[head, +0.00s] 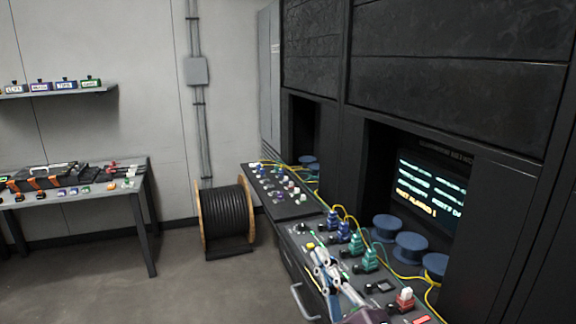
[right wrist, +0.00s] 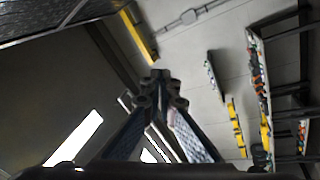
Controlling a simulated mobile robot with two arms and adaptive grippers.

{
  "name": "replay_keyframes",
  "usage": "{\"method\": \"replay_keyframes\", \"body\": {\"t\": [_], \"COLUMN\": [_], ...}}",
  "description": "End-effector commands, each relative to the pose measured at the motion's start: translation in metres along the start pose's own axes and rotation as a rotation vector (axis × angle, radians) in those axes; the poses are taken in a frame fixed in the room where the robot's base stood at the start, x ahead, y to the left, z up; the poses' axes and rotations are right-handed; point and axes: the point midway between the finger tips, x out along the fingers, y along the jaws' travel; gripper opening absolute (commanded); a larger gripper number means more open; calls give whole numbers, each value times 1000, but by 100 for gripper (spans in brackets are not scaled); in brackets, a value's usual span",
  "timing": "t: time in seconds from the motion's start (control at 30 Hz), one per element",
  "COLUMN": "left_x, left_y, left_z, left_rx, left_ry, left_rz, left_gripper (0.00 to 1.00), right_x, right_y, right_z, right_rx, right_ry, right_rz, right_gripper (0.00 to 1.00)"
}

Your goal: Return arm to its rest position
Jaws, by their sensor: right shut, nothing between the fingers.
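My right gripper (head: 319,254) is at the lower middle of the head view, above the front edge of the near console (head: 300,238). Its fingers are closed together with nothing between them. In the right wrist view the closed fingertips (right wrist: 160,88) point out over the room, with no object at them. My left gripper is not in view.
Blue and teal connectors (head: 369,259) with yellow cables stand on the console close to my right gripper. Blue spools (head: 411,246) sit behind, under a lit screen (head: 430,195). A cable drum (head: 226,218) and a side table (head: 140,190) stand left; floor between is free.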

Motion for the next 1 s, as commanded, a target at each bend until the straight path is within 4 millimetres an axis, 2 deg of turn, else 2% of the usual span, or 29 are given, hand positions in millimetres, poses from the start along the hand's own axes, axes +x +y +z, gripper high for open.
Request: {"method": "replay_keyframes", "body": {"t": [0.03, 0.1, 0.17, 0.2, 0.27, 0.33, 0.4, 0.5, 0.6, 0.8, 0.87, 1.0], "left_x": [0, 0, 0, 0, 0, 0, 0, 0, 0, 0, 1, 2], "left_y": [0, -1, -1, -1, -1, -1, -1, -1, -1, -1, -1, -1], "left_z": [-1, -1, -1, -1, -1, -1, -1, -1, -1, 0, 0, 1], "left_rx": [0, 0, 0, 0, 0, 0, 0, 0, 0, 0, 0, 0], "left_ry": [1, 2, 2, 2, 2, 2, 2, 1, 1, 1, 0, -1], "left_rz": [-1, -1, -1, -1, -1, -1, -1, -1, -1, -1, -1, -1], "left_gripper": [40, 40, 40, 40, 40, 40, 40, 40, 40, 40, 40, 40], "right_x": [-17, -43, -72, -93, -128, -173, -217, -272, -320, -400, -417, -418], "right_y": [-12, -30, -48, -61, -82, -105, -126, -148, -164, -182, -188, -223], "right_z": [35, 78, 110, 128, 150, 168, 178, 180, 176, 154, 150, 175], "right_rx": [91, 207, 297, 354, 435, 522, 597, 681, 745, 840, 858, 850], "right_ry": [-136, -314, -460, -554, -693, -848, -989, -1154, -1290, -1512, -1561, -1564], "right_rz": [-35, -84, -131, -163, -214, -277, -339, -419, -490, -618, -650, -656], "right_gripper": [0, 0, 0, 0, 0, 0, 0, 0, 0, 0, 0, 0]}}
